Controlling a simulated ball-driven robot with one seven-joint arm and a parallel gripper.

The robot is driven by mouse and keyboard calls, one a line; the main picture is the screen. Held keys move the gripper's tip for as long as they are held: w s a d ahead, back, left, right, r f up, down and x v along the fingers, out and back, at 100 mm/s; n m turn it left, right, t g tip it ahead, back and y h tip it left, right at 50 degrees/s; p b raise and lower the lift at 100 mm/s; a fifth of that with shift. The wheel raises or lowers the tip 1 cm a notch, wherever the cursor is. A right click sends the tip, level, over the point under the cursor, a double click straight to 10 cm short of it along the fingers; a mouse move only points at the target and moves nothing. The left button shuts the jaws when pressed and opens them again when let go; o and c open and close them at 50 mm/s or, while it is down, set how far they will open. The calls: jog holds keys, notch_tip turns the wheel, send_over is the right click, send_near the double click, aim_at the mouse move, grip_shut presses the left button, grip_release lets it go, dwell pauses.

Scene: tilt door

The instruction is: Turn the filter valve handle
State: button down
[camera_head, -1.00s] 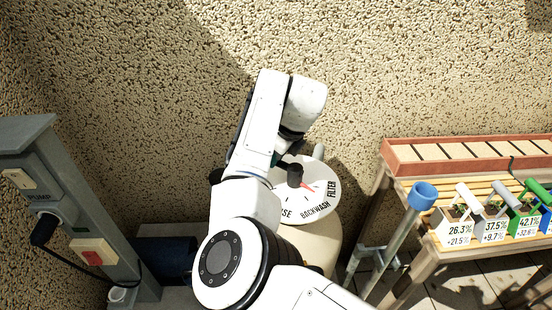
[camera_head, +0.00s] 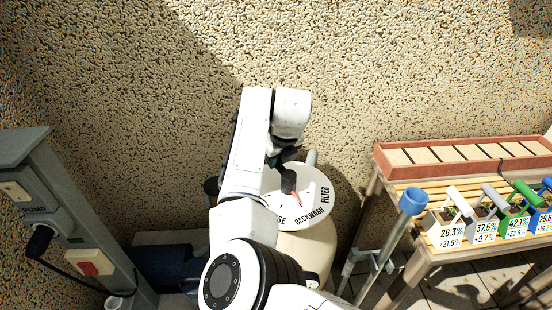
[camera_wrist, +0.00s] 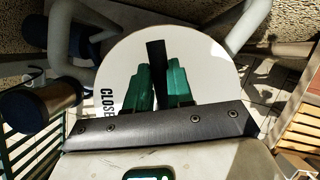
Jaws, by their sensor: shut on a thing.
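The filter valve is a round white dial (camera_head: 318,178) with black lettering on top of a pale tank. Its black handle (camera_head: 288,180) stands near the dial's middle. A red pointer (camera_head: 297,198) by the handle points down and right toward the word BACKWASH; FILTER is further round at the right. My gripper (camera_head: 278,164) reaches the handle from the upper left, partly hidden by my arm. In the wrist view, my gripper's green fingers (camera_wrist: 158,88) are shut on the black handle (camera_wrist: 156,58), one on each side. The word CLOSED is partly visible at the dial's left.
A grey post with a pump socket and a red switch (camera_head: 88,268) stands at the left. A wooden bench (camera_head: 425,245) with small labelled planters is at the right. A rough wall lies behind.

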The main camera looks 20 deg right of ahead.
aim_at(283, 172)
jog(key=c, duration=1)
grip_release()
jog(key=b+v, duration=0.1)
jog(key=v, duration=0.9)
jog(key=shift+r, duration=0.4)
jog(key=shift+s, duration=0.15)
